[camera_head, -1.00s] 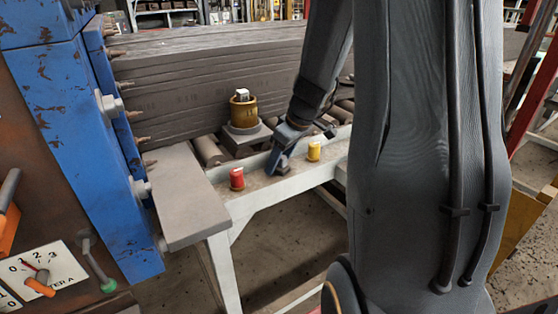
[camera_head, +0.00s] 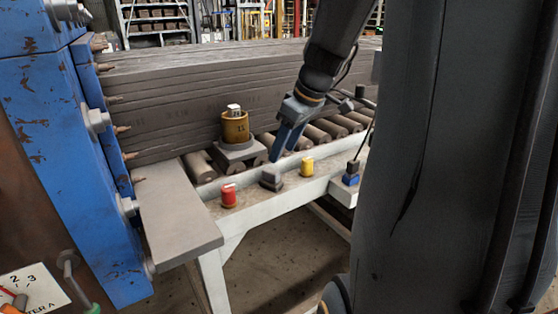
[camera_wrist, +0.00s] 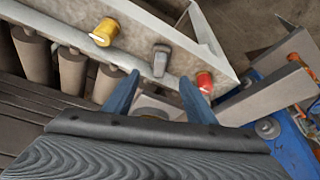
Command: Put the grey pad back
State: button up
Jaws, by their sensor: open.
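A small dark grey pad with a raised block on top (camera_head: 271,178) sits on the pale rail (camera_head: 314,187), between a red item and a yellow one. It also shows in the wrist view (camera_wrist: 161,60), just beyond the fingertips. My gripper (camera_head: 284,146) is above and behind the pad, pointing down, apart from it. In the wrist view my blue fingers (camera_wrist: 160,80) are spread with nothing held between them. A brass weight (camera_head: 235,127) stands upright on a square grey plate (camera_head: 240,152) behind the rail.
A red item (camera_head: 229,195) and a yellow item (camera_head: 307,166) flank the pad closely. A blue-and-black item (camera_head: 351,174) stands farther right. Rollers (camera_head: 322,131) and a stack of grey boards (camera_head: 170,100) lie behind. A blue press frame (camera_head: 75,170) and grey ledge (camera_head: 180,220) are at left.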

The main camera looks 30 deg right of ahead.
jog(key=s+a+f+m+g+h, duration=0.1)
jog(key=s+a+f+m, duration=0.1)
jog(key=s+a+f, duration=0.3)
jog(key=s+a+f+m+g+h, duration=0.1)
jog(key=s+a+f, duration=0.5)
jog(key=a, duration=0.6)
notch_tip(320, 180, down, 2)
jog(key=shift+s+f+m+g, duration=0.1)
jog(key=shift+s+m+g, duration=0.1)
jog(key=shift+m+g, duration=0.5)
